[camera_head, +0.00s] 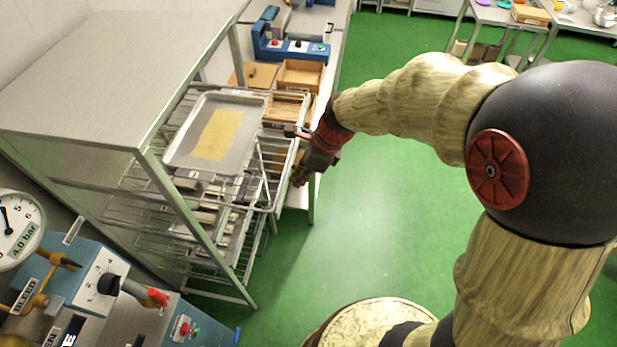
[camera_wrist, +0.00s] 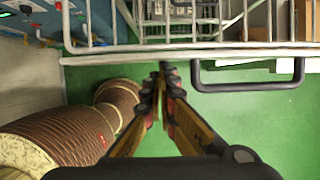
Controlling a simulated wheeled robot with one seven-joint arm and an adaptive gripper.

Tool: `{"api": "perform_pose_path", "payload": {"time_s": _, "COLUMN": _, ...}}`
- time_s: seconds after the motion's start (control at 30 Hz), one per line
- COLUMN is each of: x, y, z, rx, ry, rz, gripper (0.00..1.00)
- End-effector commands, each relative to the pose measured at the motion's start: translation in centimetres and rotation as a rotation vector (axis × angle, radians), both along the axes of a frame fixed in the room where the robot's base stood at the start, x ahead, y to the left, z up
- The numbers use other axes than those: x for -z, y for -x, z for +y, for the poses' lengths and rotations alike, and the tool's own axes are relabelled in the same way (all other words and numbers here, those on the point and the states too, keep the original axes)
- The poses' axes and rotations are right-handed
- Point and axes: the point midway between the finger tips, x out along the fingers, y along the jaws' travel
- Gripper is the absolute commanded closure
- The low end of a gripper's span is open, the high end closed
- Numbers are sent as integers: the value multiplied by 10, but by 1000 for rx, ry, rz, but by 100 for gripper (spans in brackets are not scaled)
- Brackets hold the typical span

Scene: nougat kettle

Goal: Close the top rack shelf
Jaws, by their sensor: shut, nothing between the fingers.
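The metal rack (camera_head: 110,65) stands at the left in the head view, with several wire shelves under its steel top. The top rack shelf (camera_head: 290,152) sticks out toward the aisle on the right. A metal tray (camera_head: 178,148) with a flat tan sheet (camera_head: 218,134) sits at this upper level. My gripper (camera_head: 299,180) is by the shelf's outer edge. In the wrist view my gripper (camera_wrist: 165,68) is shut and empty, its tips close to the shelf's front rail (camera_wrist: 120,58). Contact cannot be told. A dark handle (camera_wrist: 250,87) lies right of the tips.
Wooden boxes (camera_head: 300,75) and a blue machine (camera_head: 290,45) are on the bench behind the rack. A blue-and-grey machine with a pressure gauge (camera_head: 18,228) stands at the lower left. The green floor (camera_head: 390,220) right of the rack is open.

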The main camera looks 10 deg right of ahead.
Motion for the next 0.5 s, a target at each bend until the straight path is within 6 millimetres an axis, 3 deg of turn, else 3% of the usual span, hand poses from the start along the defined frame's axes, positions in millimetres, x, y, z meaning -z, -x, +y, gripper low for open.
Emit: {"api": "perform_pose_path", "payload": {"time_s": 0.5, "x": -5, "y": -45, "z": 129, "rx": -5, "ry": -1, "rz": 2, "gripper": 100}}
